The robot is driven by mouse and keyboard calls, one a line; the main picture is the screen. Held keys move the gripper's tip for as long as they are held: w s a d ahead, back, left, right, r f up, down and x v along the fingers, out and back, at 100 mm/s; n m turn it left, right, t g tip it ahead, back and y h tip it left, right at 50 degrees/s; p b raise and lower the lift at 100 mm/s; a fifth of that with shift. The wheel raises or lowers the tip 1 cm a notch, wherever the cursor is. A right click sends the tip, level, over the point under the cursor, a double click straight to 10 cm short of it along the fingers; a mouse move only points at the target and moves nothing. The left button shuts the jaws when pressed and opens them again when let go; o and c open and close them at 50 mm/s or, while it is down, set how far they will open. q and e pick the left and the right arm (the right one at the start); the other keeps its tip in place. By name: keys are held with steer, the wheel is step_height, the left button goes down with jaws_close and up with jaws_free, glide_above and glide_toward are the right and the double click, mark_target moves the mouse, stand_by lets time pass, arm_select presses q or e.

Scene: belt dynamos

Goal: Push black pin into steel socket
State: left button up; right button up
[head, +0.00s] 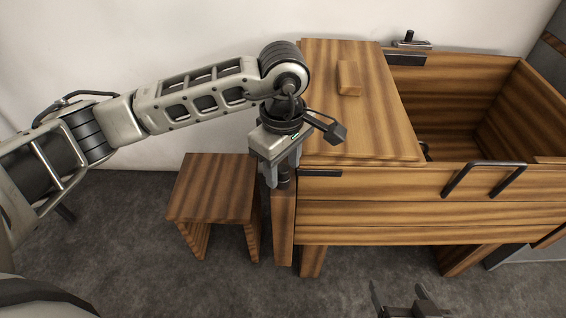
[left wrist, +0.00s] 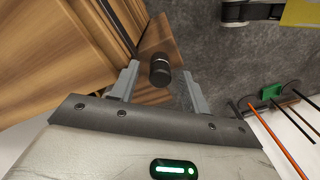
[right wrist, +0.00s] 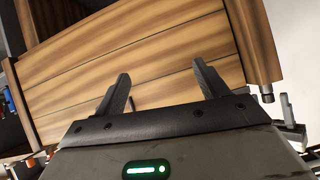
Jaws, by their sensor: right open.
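A short black cylinder, which looks like the black pin (left wrist: 160,73), stands at the top end of a wooden post (head: 283,230). My left gripper (head: 280,178) is over the post, its fingers on either side of the cylinder with gaps in the left wrist view (left wrist: 159,82). It is open. In the right wrist view the cylinder (right wrist: 267,97) meets a greyish collar at the post's end; I cannot tell whether this is the steel socket. A small steel bracket (head: 412,44) with a black upright knob sits behind the box. My right gripper (head: 400,292) is open and empty before the box.
A large wooden box (head: 400,215) has a black handle (head: 485,178) and an open compartment at right. A wooden block (head: 349,78) lies on its lid. A wooden stool (head: 212,188) stands left of the post. Grey floor in front is mostly clear.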

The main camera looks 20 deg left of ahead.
mark_target(283, 169)
steer(key=shift+s+f, duration=0.1)
arm_select(q)
steer(key=shift+w+r, duration=0.1)
steer(key=shift+r, duration=0.75)
step_height(283, 169, up, 14)
steer(key=shift+r+p, duration=0.15)
steer(key=shift+p, duration=0.15)
arm_select(e)
steer(key=r, duration=0.3)
steer(key=shift+a+r+t, duration=0.2)
steer(key=shift+r+t, duration=0.1)
steer(key=shift+r, duration=0.05)
